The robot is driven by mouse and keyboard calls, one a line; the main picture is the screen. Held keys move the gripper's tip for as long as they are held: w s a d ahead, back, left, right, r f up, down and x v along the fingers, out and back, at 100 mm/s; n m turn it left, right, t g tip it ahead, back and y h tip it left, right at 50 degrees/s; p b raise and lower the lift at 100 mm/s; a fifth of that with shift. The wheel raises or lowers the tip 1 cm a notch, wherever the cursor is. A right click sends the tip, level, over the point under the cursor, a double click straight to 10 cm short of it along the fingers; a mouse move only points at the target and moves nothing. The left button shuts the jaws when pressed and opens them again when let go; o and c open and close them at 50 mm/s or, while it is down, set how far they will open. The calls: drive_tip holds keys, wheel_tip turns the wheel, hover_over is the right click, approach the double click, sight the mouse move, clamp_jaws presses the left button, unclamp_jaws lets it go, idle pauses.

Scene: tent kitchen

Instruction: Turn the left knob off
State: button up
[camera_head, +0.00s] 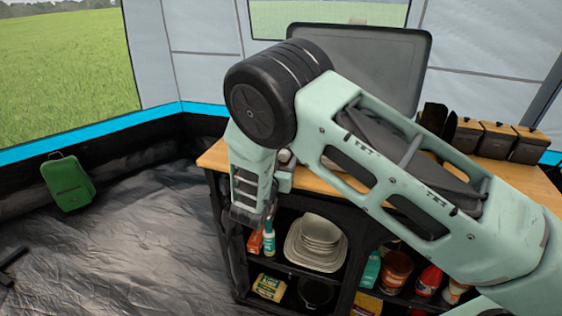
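A camp stove with a raised grey lid (375,58) stands on the wooden counter. My arm crosses in front of it and hides most of the stove's front, so I cannot make out the left knob. My gripper (252,212) points down at the counter's left front corner, to the left of the stove lid in the picture. Its fingers are not clear enough to tell whether they are open or shut, and I see nothing held in it.
The wooden counter (213,157) has dark shelves below with stacked plates (320,232), bottles and cans. Several dark boxes with wooden lids (497,138) stand at the counter's right. A green bag (68,183) sits by the tent wall. The floor at left is mostly clear.

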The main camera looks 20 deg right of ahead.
drive_tip(key=c, duration=0.9)
drive_tip(key=shift+o, duration=0.2)
